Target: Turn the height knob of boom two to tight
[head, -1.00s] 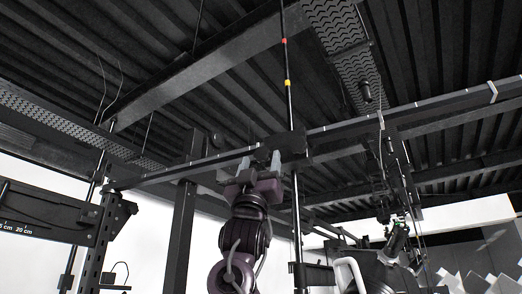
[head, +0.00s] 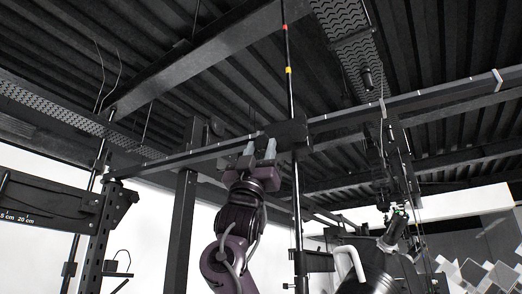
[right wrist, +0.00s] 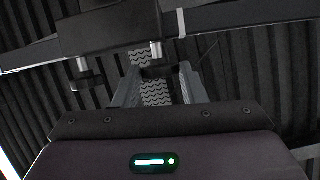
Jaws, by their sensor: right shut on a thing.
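Boom two appears to be the long dark horizontal bar (head: 430,98) with pale marks, carried by a black clamp block (head: 287,134) on a thin upright pole with red and yellow bands (head: 288,70). My right gripper (head: 258,148) is raised against the left side of the block. In the right wrist view its two grey fingers (right wrist: 158,76) are shut on a dark knob (right wrist: 157,69) on a short silver shaft below the block. A second similar knob (right wrist: 86,80) hangs free to the left. In the head view, my gripper hides the held knob. My left gripper is out of view.
A thick dark post (head: 183,215) stands left of my right arm. A black bracket with a printed scale (head: 45,208) is at far left. Hanging equipment (head: 385,165) is at right. Dark roof beams and perforated trays (head: 340,30) are overhead.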

